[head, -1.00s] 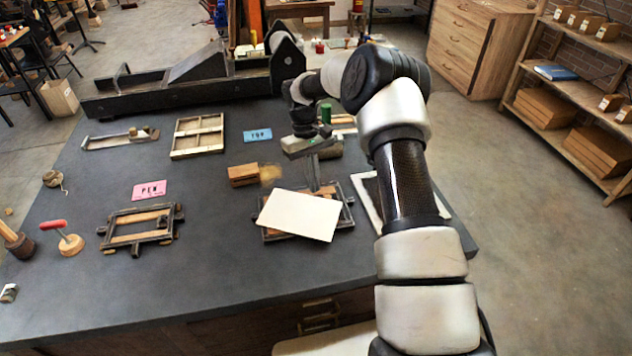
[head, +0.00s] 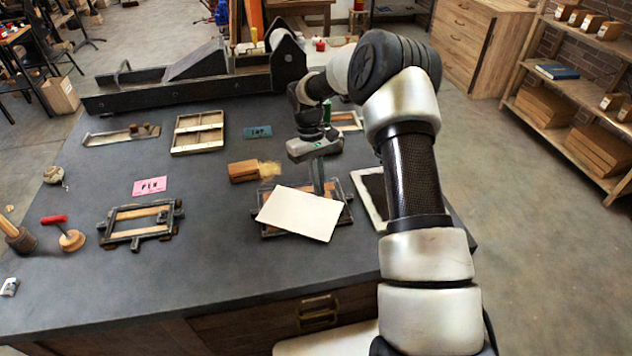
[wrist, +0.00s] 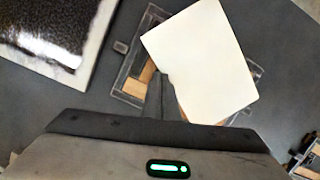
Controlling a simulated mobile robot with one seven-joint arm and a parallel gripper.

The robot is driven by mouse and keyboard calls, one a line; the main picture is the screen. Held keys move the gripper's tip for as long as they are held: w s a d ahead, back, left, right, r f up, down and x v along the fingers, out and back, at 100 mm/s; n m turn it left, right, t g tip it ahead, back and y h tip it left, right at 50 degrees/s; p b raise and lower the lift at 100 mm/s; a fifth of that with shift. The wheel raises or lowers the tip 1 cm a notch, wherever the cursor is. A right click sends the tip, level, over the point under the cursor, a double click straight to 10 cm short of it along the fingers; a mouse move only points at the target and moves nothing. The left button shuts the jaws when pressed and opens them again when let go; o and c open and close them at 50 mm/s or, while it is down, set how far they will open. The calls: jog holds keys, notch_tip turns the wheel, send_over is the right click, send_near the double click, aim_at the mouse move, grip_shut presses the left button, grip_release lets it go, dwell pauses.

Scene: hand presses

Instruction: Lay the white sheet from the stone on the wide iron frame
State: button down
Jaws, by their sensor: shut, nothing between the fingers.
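The white sheet (head: 300,213) lies askew over one dark iron frame (head: 348,218), turned against it and covering much of its front and middle. Frame corners and wooden bars show around the sheet in the wrist view (wrist: 205,60). My gripper (head: 318,188) is shut and empty, fingers pointing down at the sheet's back edge. In the wrist view the fingers (wrist: 160,95) overlap the sheet's edge; I cannot tell whether they touch it. A second iron frame (head: 140,225) with wooden bars lies to the left, uncovered. A dark, white-edged slab (head: 375,190), perhaps the stone, lies right, partly behind my arm.
A wooden block with a brush-like end (head: 245,171) lies behind the sheet. A pink card (head: 149,186), a blue card (head: 257,132) and a wooden tray (head: 198,133) lie farther left and back. A long black press (head: 160,90) spans the back. The front tabletop is clear.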

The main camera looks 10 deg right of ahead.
jog(key=v, duration=1.7)
jog(key=shift+r, duration=0.2)
jog(key=shift+w, duration=0.1)
dwell(0.7)
